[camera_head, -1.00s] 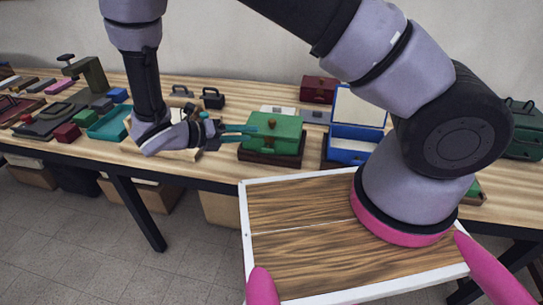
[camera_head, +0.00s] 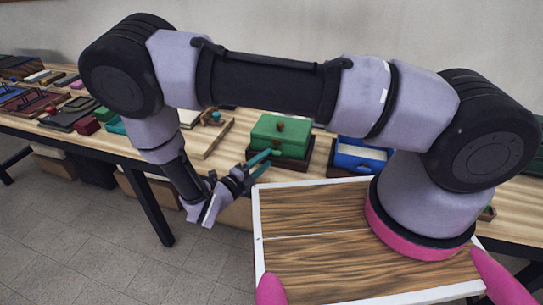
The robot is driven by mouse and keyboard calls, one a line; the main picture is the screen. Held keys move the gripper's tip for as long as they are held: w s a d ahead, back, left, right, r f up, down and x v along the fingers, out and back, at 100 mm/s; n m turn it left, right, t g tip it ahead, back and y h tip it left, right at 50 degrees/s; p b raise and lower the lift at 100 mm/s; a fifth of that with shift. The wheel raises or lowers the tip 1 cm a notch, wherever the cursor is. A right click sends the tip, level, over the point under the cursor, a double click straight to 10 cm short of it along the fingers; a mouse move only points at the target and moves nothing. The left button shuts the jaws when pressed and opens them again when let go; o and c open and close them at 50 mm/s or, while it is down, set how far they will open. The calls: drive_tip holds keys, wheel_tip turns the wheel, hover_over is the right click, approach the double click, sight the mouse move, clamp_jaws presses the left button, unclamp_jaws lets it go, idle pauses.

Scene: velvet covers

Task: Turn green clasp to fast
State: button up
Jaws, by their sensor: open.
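My gripper (camera_head: 268,163) has teal fingers and is just in front of the box's lower left front, by the table's front edge. Its fingers stand apart with nothing seen between them. Whether they touch the box or base cannot be told.
A blue box (camera_head: 361,155) stands to the right of the green box, partly behind my arm. A wooden board (camera_head: 203,138) lies to the left. Several small boxes and cases crowd the table's left end. A white-rimmed wooden tray (camera_head: 310,238) is in front.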

sight(273, 154)
drive_tip(key=shift+x, duration=1.75)
clamp_jaws()
